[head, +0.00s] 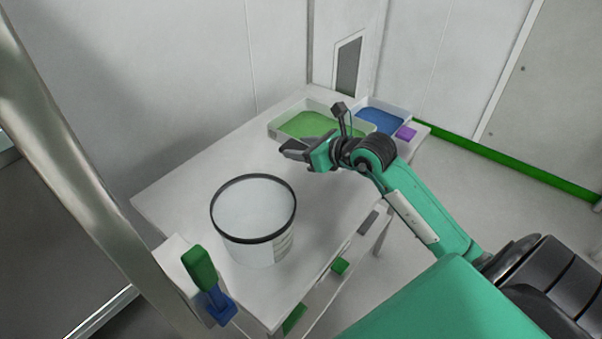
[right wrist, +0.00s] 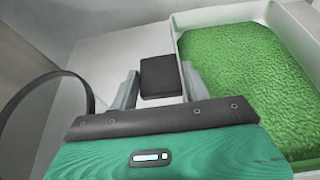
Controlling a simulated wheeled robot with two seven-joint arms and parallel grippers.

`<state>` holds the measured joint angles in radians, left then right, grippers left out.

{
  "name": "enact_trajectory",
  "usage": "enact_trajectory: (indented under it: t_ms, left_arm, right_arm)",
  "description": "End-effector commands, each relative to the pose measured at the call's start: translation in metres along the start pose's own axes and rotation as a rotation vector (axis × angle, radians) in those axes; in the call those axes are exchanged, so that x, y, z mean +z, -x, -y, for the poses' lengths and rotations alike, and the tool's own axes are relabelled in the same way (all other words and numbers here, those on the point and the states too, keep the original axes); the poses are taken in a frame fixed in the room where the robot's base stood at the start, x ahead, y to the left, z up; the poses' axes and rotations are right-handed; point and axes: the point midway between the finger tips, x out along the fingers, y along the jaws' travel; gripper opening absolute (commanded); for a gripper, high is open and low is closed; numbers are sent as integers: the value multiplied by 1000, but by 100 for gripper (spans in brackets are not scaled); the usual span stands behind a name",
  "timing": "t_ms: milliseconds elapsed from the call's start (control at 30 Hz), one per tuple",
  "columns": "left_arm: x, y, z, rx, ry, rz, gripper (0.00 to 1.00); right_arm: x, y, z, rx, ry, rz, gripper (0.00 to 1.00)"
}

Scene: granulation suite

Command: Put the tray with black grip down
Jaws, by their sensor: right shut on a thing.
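The tray with the black grip (head: 273,129) is white and holds green granules, at the far end of the table in the head view. It also shows at the right of the right wrist view (right wrist: 182,20). My right gripper (head: 290,150) is at the tray's near left side. In the right wrist view its fingers (right wrist: 160,88) stand on either side of the black grip (right wrist: 160,77) and are shut on it. The grip is mostly hidden in the head view. I cannot tell whether the tray's underside touches the table. My left gripper is not in view.
A second white tray (head: 402,115) with blue granules and a purple grip (head: 406,133) is to the right. A white bucket with a black rim (head: 254,218) stands nearer on the white table (head: 175,195). The tabletop between bucket and trays is clear. Walls stand behind.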

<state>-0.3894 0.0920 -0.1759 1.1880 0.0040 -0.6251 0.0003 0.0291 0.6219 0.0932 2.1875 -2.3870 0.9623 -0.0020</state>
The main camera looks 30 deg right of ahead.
Motion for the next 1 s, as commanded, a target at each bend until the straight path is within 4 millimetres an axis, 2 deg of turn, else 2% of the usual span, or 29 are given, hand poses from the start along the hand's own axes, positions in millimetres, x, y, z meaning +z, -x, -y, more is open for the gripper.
enact_trajectory:
  t_ms: [33, 133, 367, 600, 1000]
  left_arm:
    - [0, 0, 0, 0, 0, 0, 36]
    - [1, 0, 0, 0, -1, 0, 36]
    - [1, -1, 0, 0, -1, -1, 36]
    - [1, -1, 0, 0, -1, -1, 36]
    - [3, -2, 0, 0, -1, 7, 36]
  right_arm:
    - [-12, -4, 0, 0, -2, -3, 15]
    - [-28, -11, 0, 1, 0, -1, 15]
    - [-47, -20, 0, 1, 1, 1, 15]
    - [-78, -33, 0, 0, 2, 1, 15]
    - [-82, -35, 0, 0, 2, 3, 15]
